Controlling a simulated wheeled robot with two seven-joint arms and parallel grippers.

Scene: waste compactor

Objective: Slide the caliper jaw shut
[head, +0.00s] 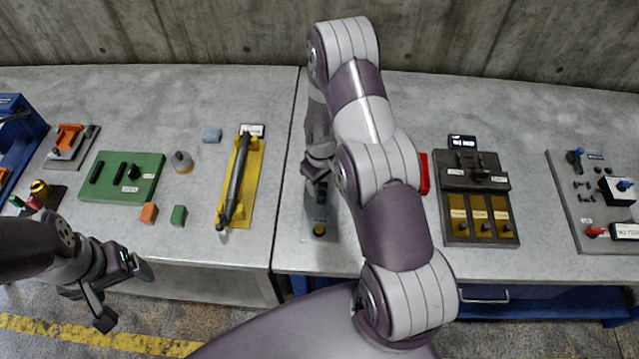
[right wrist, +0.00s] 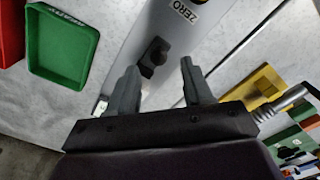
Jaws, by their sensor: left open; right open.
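My left gripper (head: 123,292) is open and empty, off the bench's front edge.
A yellow fixture (head: 253,180) holding a dark rod stands left of the plate. A green board (head: 145,190) and small blocks lie further left. A red tray (head: 424,173) and a dark panel (head: 475,190) are right. A green tray (right wrist: 62,45) shows in the wrist view.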

